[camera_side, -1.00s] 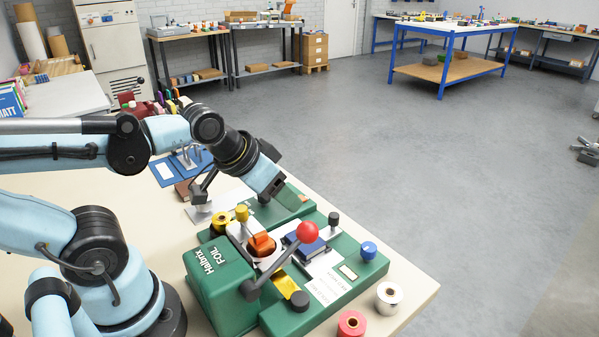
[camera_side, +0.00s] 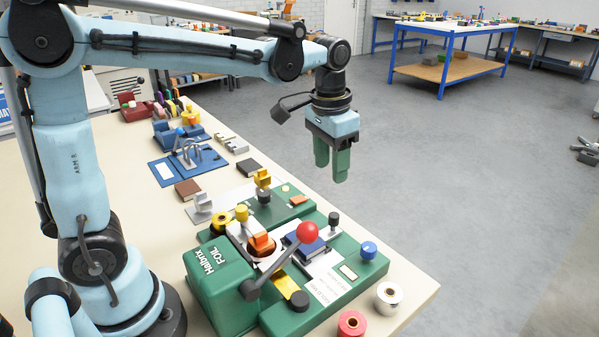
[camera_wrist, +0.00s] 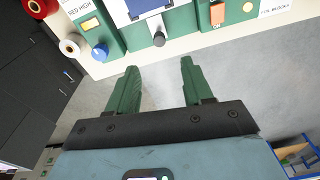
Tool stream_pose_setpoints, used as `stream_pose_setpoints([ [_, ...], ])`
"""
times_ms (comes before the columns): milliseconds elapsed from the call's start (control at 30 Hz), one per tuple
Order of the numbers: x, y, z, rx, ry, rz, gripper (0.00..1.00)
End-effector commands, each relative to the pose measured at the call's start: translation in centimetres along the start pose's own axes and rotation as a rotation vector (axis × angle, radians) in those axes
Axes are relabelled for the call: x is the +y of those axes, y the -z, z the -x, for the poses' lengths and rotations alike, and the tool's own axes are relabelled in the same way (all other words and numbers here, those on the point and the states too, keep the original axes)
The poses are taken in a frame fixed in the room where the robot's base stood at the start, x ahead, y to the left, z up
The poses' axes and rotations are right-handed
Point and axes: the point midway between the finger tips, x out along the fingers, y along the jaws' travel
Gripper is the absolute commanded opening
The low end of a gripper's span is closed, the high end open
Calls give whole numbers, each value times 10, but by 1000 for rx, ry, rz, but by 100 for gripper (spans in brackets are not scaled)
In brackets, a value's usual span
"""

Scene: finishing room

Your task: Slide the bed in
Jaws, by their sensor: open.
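The green foil press (camera_side: 222,285) stands at the near corner of the bench, its red-ball lever (camera_side: 307,232) raised at a slant. A pale bed plate (camera_side: 322,263) lies on the green base and bears a blue book (camera_side: 304,245); it projects from beneath the press head. A black-topped knob (camera_side: 333,219) stands at its far side; a knob also shows in the wrist view (camera_wrist: 158,39). My gripper (camera_side: 332,172) points down, open and empty, above and beyond the knob. In the wrist view the open fingers (camera_wrist: 158,68) have floor beneath them, just off the bench edge.
A blue knob (camera_side: 368,250) stands on the base's right end. Foil rolls, silver (camera_side: 388,297) and red (camera_side: 351,324), stand by the near edge. A second green block (camera_side: 275,211) lies behind the press. Open floor lies beyond the bench.

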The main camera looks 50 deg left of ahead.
Motion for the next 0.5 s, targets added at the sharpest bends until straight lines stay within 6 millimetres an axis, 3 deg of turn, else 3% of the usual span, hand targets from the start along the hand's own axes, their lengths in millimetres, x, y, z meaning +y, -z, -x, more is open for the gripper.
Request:
stream_pose_setpoints([
  [200,2,15,-7,-73,-5,-20,51],
  [367,2,16,-15,-81,-6,-22,51],
  [500,2,14,-32,-80,-6,-22,51],
])
